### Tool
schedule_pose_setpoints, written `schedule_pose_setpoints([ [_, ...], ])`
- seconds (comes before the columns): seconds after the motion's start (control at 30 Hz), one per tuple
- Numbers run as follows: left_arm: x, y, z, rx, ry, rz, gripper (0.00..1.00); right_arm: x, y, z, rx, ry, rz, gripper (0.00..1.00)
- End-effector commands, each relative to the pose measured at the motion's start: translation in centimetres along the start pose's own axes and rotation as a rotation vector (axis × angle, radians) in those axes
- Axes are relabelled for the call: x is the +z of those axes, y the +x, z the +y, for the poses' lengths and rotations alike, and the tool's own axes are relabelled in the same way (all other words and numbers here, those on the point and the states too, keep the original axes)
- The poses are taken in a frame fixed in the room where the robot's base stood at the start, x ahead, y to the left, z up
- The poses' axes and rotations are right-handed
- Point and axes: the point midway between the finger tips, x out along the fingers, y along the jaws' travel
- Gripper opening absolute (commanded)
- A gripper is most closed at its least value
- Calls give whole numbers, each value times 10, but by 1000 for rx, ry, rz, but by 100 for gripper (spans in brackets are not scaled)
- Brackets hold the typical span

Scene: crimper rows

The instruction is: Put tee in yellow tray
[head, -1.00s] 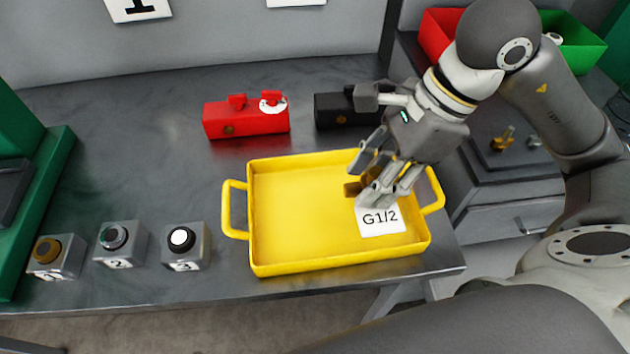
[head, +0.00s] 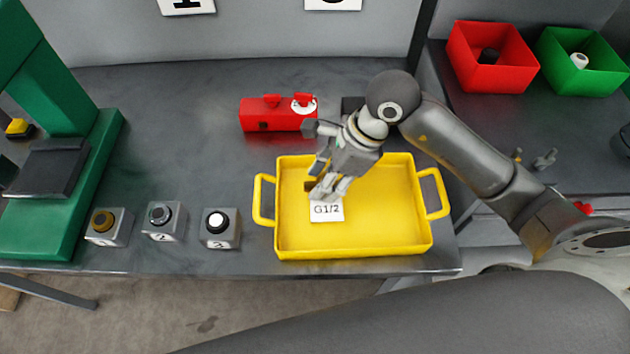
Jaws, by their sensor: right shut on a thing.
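The yellow tray (head: 385,245) stands on the grey workbench, with a handle at each side. My right gripper (head: 328,188) is over the left half of the tray, shut on the brownish tee (head: 311,186), which is mostly hidden by the fingers. A white tag (head: 327,211) reading "G1/2" shows just below the fingers and appears to go with the tee. I cannot tell whether the tee touches the tray floor. My left gripper is not in view.
A red block (head: 270,120) and a partly hidden black block (head: 352,104) stand behind the tray. Several numbered button boxes (head: 220,232) and a green press (head: 90,190) are to the left. Red (head: 490,80) and green (head: 590,82) bins stand at the right.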

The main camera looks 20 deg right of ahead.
Motion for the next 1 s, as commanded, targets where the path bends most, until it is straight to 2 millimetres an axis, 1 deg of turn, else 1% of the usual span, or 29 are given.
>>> schedule_pose_setpoints([
  [0.03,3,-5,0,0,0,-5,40,4,7,-3,3,1,-2,9],
  [0.1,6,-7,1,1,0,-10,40,5,16,-7,1,1,-2,9],
  [0.33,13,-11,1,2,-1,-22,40,8,34,-14,0,0,-1,9],
  [0.5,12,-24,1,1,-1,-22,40,0,51,-14,2,2,0,9],
  [0.6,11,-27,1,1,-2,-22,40,-3,59,-14,0,1,-1,9],
  [0.9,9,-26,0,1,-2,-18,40,-4,62,-15,-3,-1,-2,9],
  [1.0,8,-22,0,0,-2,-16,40,-6,66,-15,-3,-1,-1,9],
])
